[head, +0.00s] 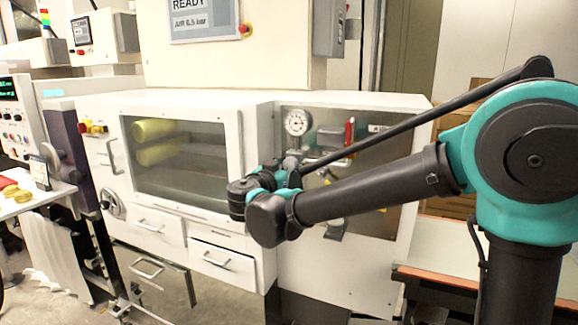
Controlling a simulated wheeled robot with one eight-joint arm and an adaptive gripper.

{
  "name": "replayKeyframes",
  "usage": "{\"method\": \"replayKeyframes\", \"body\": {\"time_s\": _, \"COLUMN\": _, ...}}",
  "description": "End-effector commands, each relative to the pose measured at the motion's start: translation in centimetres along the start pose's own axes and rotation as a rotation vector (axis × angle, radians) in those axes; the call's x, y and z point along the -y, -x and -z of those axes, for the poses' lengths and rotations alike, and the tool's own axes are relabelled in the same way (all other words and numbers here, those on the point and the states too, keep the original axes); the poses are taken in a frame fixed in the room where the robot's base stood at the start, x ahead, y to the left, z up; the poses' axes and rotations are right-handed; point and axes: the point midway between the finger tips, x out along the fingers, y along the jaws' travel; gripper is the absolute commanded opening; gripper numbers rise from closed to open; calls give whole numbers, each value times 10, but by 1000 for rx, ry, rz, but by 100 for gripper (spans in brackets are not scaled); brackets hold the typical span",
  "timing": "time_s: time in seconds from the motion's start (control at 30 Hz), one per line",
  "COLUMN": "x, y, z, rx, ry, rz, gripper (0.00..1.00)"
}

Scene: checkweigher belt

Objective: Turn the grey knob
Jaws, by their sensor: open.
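A grey rounded part (292,160), which may be the grey knob, shows under a round pressure gauge (297,122) in the recessed panel at the right of the white machine. It is partly hidden by my arm. My gripper (285,172) is at the end of the arm, in front of this panel's left edge. It is open, and its fingertips are largely hidden by the wrist. I cannot tell whether it touches the grey part. Another grey round knob or handwheel (113,203) is on the machine's left side, well away from my gripper.
The white machine (350,275) has a window (185,180) with yellow rolls behind it, and drawers with handles (223,263) below. A red-handled lever (349,131) stands right of the gauge. A bench (440,278) is at the right. Some floor shows at lower left.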

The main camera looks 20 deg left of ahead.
Motion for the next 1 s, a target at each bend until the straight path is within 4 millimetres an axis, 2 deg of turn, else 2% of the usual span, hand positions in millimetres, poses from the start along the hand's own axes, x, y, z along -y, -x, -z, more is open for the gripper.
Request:
{"method": "replayKeyframes", "body": {"time_s": 0.13, "x": 0, "y": 0, "z": 0, "rx": 0, "ry": 0, "rz": 0, "gripper": 55}}
{"method": "replayKeyframes", "body": {"time_s": 0.53, "x": 0, "y": 0, "z": 0, "rx": 0, "ry": 0, "rz": 0, "gripper": 7}}
{"method": "replayKeyframes", "body": {"time_s": 0.77, "x": 0, "y": 0, "z": 0, "rx": 0, "ry": 23, "rz": 0, "gripper": 6}}
{"method": "replayKeyframes", "body": {"time_s": 1.0, "x": 0, "y": 0, "z": 0, "rx": 0, "ry": 139, "rz": 0, "gripper": 6}}
